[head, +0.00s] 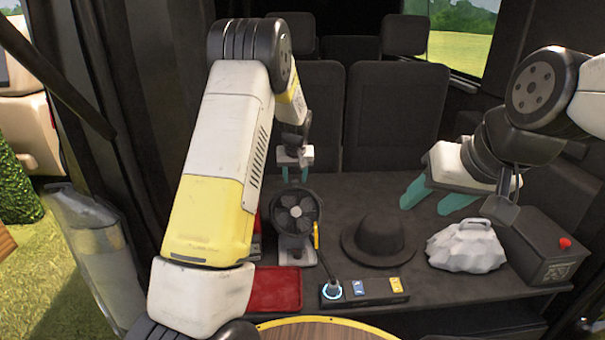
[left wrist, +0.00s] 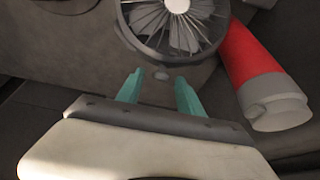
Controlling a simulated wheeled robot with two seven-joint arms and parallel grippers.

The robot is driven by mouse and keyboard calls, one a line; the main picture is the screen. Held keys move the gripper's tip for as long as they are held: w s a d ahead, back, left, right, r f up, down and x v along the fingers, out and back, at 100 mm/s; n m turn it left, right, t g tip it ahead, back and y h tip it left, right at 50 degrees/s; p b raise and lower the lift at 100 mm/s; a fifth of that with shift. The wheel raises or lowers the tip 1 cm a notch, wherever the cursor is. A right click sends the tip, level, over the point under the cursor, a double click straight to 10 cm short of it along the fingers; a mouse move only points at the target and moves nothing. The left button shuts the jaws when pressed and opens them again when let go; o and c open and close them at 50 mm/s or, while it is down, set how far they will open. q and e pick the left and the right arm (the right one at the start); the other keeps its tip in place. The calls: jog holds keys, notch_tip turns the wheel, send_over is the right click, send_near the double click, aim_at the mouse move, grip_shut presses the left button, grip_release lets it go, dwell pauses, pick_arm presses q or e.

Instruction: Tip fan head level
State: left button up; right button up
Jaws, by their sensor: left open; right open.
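A small black fan (head: 295,212) stands on the dark shelf, its round caged head facing my head camera and seeming tilted somewhat upward. Its head also shows at the top of the left wrist view (left wrist: 172,45), cut off by the frame edge. My left gripper (head: 295,174) is open with teal fingers just behind and above the fan head. In the left wrist view the fingertips (left wrist: 158,78) point at the lower rim of the cage, with nothing between them; contact cannot be told. My right gripper (head: 428,196) is open and empty above the shelf, right of the fan.
A black hat (head: 378,240), a white lumpy bag (head: 466,247) and a dark box with a red knob (head: 545,246) stand right of the fan. A red tray (head: 275,289) and a switch strip (head: 375,291) lie in front. A red cylinder (left wrist: 258,70) is close beside the fan.

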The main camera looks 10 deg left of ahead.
pick_arm(q)
jog(key=shift+w+f, duration=0.1)
jog(key=shift+f, duration=0.15)
grip_shut()
dwell(1.4)
